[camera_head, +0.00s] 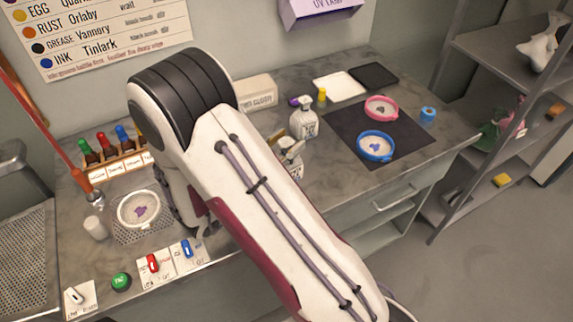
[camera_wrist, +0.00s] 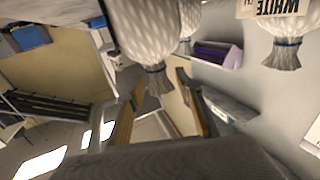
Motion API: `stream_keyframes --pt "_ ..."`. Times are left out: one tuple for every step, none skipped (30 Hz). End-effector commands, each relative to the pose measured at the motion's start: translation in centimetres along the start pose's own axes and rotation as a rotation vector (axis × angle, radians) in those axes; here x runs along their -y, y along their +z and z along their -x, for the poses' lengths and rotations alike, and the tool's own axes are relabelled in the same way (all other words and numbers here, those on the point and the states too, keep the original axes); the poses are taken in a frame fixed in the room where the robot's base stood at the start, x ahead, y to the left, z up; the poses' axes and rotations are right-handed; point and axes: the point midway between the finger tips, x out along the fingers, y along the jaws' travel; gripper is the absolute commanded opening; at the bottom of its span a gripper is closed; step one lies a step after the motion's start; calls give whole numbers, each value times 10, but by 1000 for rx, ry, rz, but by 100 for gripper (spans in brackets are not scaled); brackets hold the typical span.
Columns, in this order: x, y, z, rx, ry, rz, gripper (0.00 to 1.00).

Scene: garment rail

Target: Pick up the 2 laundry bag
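The wrist view is turned upside down. It shows several pale mesh laundry bags with gathered, tied ends. The nearest bag (camera_wrist: 147,28) is at the top middle, cut off by the frame edge. A second bag (camera_wrist: 188,15) is partly hidden behind it, and a third bag (camera_wrist: 283,20) is at the right. No number 2 is readable on any bag. My gripper (camera_wrist: 160,82) is open, with its two fingers apart on either side of the nearest bag's tied end. I cannot tell whether they touch it.
Metal shelves (camera_head: 500,45) stand at the right.

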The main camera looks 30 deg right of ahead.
Motion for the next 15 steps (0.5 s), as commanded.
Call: stream_keyframes --pt "0 0 0 0 0 0 35" --pt "0 0 0 0 0 0 35" --pt "0 0 0 0 0 0 35" --pt "0 0 0 0 0 0 35" --pt "0 0 0 0 0 0 35" --pt "0 0 0 0 0 0 28" --pt "0 0 0 0 0 0 20" --pt "0 0 0 0 0 0 12" --pt "0 0 0 0 0 0 2" --pt "0 0 0 0 0 0 0" --pt "0 0 0 0 0 0 0" --pt "0 0 0 0 0 0 0" --pt "0 0 0 -1 0 0 0" --pt "0 0 0 -1 0 0 0" --pt "0 0 0 -1 0 0 0"
